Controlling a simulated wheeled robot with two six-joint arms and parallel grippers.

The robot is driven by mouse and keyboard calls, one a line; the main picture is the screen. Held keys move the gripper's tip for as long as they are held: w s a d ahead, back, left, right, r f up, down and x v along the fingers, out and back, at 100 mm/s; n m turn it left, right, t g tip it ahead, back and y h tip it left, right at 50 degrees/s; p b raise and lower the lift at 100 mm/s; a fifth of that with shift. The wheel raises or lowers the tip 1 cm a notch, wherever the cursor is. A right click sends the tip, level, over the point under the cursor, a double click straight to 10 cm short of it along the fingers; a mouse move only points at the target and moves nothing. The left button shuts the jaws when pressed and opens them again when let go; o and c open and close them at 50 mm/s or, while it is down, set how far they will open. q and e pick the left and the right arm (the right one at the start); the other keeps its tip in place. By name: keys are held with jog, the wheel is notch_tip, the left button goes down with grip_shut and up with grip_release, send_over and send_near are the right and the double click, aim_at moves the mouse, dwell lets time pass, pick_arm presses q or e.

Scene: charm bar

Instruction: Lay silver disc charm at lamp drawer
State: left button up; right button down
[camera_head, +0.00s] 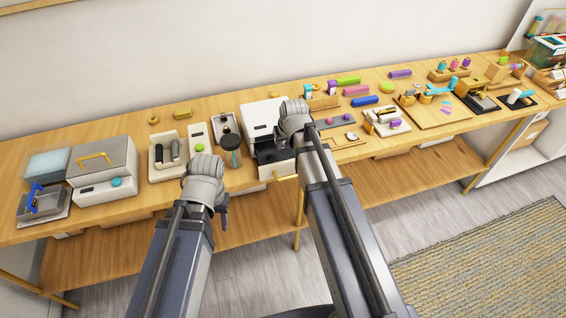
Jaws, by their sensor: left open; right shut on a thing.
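The white lamp unit (262,112) stands at the middle of the bench. Its drawer (268,172) is pulled out at the front, with a dark inside and a brass handle (285,178). My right gripper (283,143) is over the drawer, largely hidden behind its own wrist. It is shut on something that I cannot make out. I cannot pick out the silver disc charm. My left gripper (223,210) is open in front of the bench's front edge, left of the drawer.
A dark round jar (231,151) stands left of the drawer. A grey-lidded box (102,160) and a tray with a blue clamp (43,204) are at the left. Colored bars, small tools and a wooden board (440,112) crowd the right side.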

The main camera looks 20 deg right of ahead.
jog(key=shift+f+b, duration=3.15)
jog(key=shift+f, duration=0.55)
jog(key=shift+f, duration=0.1)
jog(key=shift+f, duration=0.2)
jog(key=c, duration=0.8)
grip_release()
jog(key=shift+r, duration=0.15)
jog(key=shift+p+v, duration=0.65)
jog(key=shift+v, duration=0.2)
jog(key=p+v, duration=1)
jog(key=v, duration=0.1)
jog(key=s+a+n+g, duration=0.1)
jog(key=s+a, duration=0.3)
jog(key=s, duration=0.1)
jog(key=s+a+f+n+g+h, duration=0.1)
jog(key=s+a+g, duration=0.1)
jog(key=s+a, duration=0.3)
jog(key=s+a+f+n+g, duration=0.1)
jog(key=s+a, duration=0.3)
jog(key=s, duration=0.3)
jog(key=shift+s+a+g+h, duration=0.15)
jog(key=shift+a+g+h, duration=0.15)
jog(key=shift+g, duration=0.1)
